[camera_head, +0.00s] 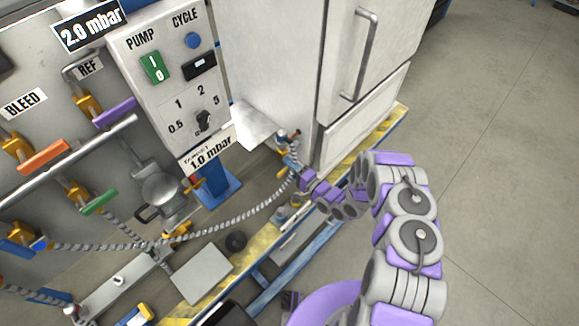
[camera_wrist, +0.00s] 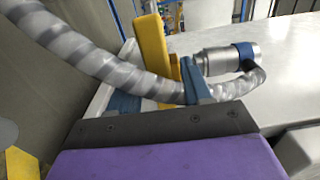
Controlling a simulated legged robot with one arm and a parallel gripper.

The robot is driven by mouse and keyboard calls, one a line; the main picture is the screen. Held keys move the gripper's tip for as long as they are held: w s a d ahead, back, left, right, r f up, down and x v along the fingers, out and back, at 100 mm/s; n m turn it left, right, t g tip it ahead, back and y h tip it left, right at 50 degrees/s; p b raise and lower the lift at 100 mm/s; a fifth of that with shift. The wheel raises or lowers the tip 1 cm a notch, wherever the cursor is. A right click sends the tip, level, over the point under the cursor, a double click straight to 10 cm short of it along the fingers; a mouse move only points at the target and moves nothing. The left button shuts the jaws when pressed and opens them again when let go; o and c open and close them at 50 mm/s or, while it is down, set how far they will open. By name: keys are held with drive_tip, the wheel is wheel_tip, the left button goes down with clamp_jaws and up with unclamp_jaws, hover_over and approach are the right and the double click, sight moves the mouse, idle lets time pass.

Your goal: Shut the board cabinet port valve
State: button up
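At the side of the white cabinet (camera_head: 264,65), a small port fitting (camera_head: 286,140) with yellow and blue parts meets a ribbed grey hose (camera_head: 235,222). I take it for the port valve. In the wrist view, a yellow upright piece (camera_wrist: 152,55), a blue piece (camera_wrist: 195,80) and a silver cylinder with a blue end (camera_wrist: 222,60) stand close beyond my gripper, with the hose (camera_wrist: 95,58) across them. My purple and grey gripper (camera_head: 305,180) is just below the fitting. Its fingertips are not clear, and I cannot tell whether it touches the valve or how the handle is set.
A control panel (camera_head: 150,40) with a pump switch, dial and 1.0 mbar label is at left. Further valves have orange (camera_head: 46,157), purple (camera_head: 114,112) and green (camera_head: 99,202) handles. A yellow-edged base (camera_head: 352,150) runs below. The floor (camera_head: 490,150) at right is clear.

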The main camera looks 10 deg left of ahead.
drive_tip(key=p+v, duration=0.1)
drive_tip(key=v, duration=1.6)
drive_tip(key=shift+s+d, duration=0.15)
drive_tip(key=shift+f, duration=0.1)
